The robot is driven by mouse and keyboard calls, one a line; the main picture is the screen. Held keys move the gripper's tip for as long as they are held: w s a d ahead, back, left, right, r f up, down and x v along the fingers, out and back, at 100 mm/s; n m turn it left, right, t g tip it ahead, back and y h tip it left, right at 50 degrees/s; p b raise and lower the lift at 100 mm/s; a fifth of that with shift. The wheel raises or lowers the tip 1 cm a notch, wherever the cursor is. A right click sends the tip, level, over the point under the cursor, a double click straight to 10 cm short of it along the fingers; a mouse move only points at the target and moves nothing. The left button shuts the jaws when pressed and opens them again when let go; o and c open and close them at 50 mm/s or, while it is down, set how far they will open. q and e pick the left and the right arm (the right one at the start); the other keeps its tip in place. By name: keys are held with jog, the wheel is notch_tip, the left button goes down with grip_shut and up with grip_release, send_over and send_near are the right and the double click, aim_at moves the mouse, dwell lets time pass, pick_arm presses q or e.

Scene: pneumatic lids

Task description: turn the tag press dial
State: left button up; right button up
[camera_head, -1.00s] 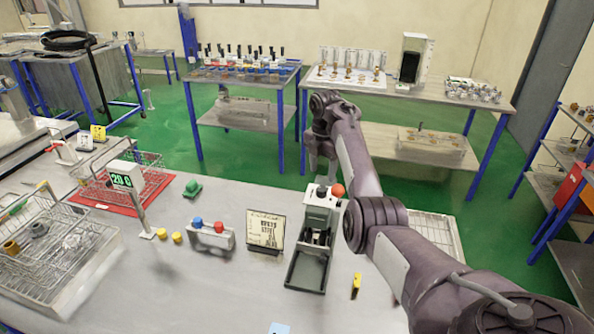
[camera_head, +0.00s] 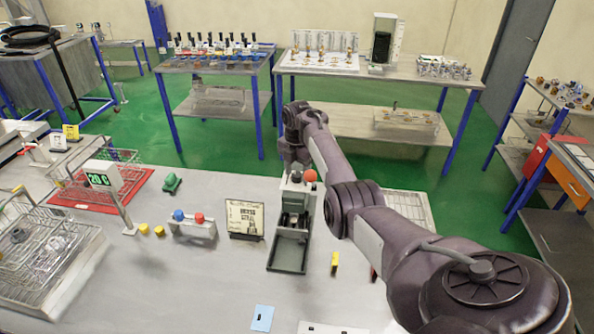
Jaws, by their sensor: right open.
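The tag press (camera_head: 288,248) is a grey upright device with an open tray in front, standing near the middle of the bench. A red ball (camera_head: 310,176) sits at its top right. A small dark round part (camera_head: 296,177) on its top looks like the dial, though it is too small to be sure. My right gripper (camera_head: 291,168) points down at the top of the press, close above or just behind it. It is open; its fingertips are partly hidden, and I cannot tell whether they touch the dial. My left gripper is out of view.
A small sign (camera_head: 245,219) and a box with blue and red buttons (camera_head: 193,227) stand left of the press. A yellow piece (camera_head: 334,262) lies to its right. Wire baskets (camera_head: 45,255) fill the left side. The front middle of the bench is mostly clear.

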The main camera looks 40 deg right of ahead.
jog(key=c, duration=0.5)
jog(key=shift+c, duration=2.3)
jog(key=shift+m, duration=0.5)
jog(key=m, duration=0.6)
jog(key=shift+m, duration=0.3)
jog(key=m, duration=1.2)
jog(key=shift+m, duration=0.4)
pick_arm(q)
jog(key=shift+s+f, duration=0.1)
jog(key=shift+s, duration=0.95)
pick_arm(e)
jog(key=m, duration=0.6)
jog(key=shift+m, duration=0.3)
